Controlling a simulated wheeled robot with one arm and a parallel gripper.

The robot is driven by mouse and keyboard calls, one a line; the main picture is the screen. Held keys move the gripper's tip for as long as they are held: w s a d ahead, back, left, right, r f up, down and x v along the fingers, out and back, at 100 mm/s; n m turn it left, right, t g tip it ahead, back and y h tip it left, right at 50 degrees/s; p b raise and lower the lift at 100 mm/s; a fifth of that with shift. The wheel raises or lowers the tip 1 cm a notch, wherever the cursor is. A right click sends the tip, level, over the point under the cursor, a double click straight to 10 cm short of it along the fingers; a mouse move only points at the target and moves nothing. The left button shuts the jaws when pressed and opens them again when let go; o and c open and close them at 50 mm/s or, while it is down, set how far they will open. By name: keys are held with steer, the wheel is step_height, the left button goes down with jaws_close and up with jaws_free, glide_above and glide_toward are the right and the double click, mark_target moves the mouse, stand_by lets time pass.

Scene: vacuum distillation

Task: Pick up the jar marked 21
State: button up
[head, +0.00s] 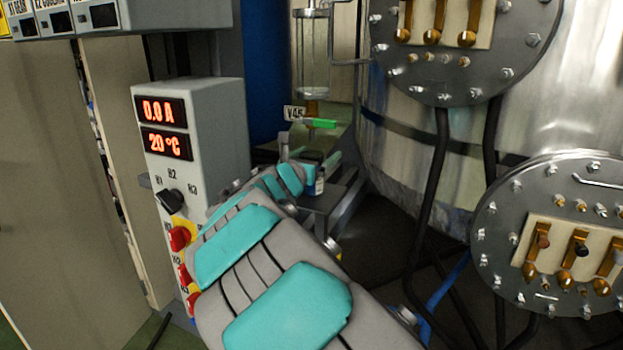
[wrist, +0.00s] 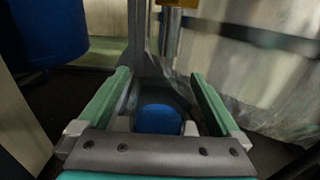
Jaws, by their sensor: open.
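A round blue lid (wrist: 158,119) shows between the fingers in the wrist view, near the gripper's base; the body under it is hidden. My gripper (wrist: 160,76) is open, with one green finger on each side of the blue lid. I cannot tell whether the fingers touch anything.
The low stand (head: 322,201) is beside a large steel vessel (head: 402,150) with bolted flanges. A control box (head: 215,130) stands at left, a blue drum (head: 264,65) behind. Dark cables (head: 440,170) hang at right.

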steer(key=shift+c, duration=0.2)
jaws_close()
stand_by(0.5)
